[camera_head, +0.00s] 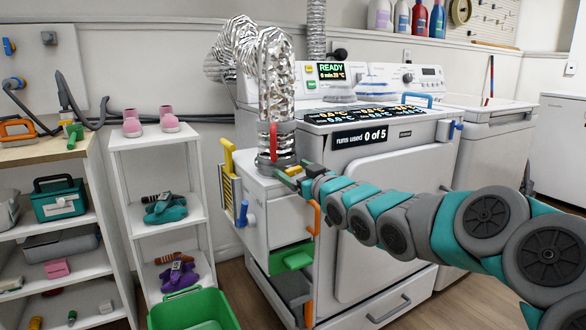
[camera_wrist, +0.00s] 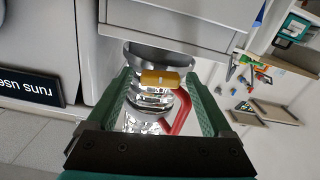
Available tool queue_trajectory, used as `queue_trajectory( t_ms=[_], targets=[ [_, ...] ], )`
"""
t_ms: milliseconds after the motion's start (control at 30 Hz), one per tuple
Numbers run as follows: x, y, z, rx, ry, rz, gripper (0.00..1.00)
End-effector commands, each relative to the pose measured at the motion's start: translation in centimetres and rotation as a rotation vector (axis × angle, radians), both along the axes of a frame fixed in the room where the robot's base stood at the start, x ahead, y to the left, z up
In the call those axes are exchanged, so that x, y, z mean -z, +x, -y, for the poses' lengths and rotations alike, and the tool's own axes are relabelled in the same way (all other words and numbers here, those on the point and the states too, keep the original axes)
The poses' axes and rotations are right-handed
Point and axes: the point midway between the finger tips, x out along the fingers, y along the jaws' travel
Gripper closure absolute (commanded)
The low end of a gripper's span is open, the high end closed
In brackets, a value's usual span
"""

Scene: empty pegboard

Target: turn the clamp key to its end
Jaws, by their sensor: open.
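A silver foil duct (camera_head: 275,85) stands upright on the white cabinet beside the dryer, with a metal collar (camera_head: 275,163) at its base and a red lever (camera_head: 273,140) on its side. In the wrist view the collar (camera_wrist: 150,55) carries a small yellow key-like piece (camera_wrist: 160,78), and the red lever (camera_wrist: 180,112) curves beside it. My gripper (camera_head: 292,178) is at the collar's right side. In the wrist view its green fingers (camera_wrist: 158,84) are open, one on each side of the yellow piece, with visible gaps. Whether a fingertip touches the collar cannot be told.
The dryer (camera_head: 385,200) stands to the right, with a "runs used 0 of 5" sign (camera_head: 361,136). An orange handle (camera_head: 314,217) and yellow and blue fittings (camera_head: 232,190) stick out from the cabinet. A green bin (camera_head: 195,309) is on the floor. Shelves (camera_head: 158,200) stand left.

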Motion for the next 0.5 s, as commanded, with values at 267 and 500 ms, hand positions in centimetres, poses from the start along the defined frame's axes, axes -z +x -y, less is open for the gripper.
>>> queue_trajectory(
  t_ms=[267,500],
  targets=[
    [-0.02,0.9,-0.62,0.0,-0.001,0.001,0.15],
    [-0.02,0.89,-0.59,0.001,-0.001,0.001,0.22]
  ],
)
